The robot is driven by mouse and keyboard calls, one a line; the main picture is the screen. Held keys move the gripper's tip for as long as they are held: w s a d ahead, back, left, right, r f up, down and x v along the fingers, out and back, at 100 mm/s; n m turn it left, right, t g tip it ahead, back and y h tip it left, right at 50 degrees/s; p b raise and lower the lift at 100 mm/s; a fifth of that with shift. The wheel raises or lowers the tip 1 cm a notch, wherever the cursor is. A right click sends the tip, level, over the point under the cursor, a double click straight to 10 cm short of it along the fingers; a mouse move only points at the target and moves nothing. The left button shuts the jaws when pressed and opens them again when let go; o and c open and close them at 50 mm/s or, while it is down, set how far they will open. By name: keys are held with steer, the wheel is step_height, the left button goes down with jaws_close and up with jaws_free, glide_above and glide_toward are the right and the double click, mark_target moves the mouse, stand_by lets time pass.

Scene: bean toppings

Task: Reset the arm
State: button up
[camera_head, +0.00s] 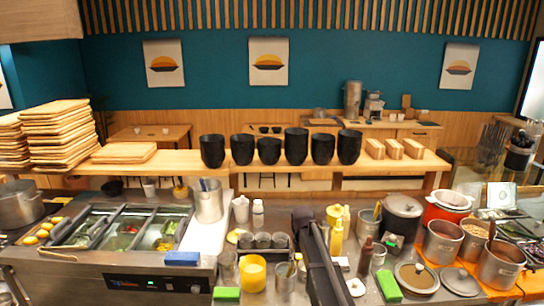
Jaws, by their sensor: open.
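I cannot make out my gripper or its fingertips in the head view. A long dark shape at the front middle of the counter may be part of my arm, but I cannot tell for sure. No object is seen held.
The metal counter (215,262) is crowded. Food bins (118,228) are at left, and a steel canister (208,201) stands beside them. A yellow cup (253,273) and bottles are in the middle. Several pots, including an orange one (447,207), stand at right. Black cups (296,146) line the wooden shelf (190,160).

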steer(key=s+d+f+b, duration=0.2)
steer(key=s, duration=0.5)
steer(key=s+d+f+m+b, duration=0.1)
steer(key=s+d+f+b, duration=0.1)
steer(key=s, duration=0.6)
steer(key=s+d+f+m+t+b, duration=0.1)
steer(key=s+d+f+b, duration=0.1)
steer(key=s, duration=0.6)
step_height(320, 180, down, 2)
steer(key=shift+d+f+b, duration=0.1)
steer(key=shift+d+b, duration=0.05)
steer(key=shift+b, duration=0.4)
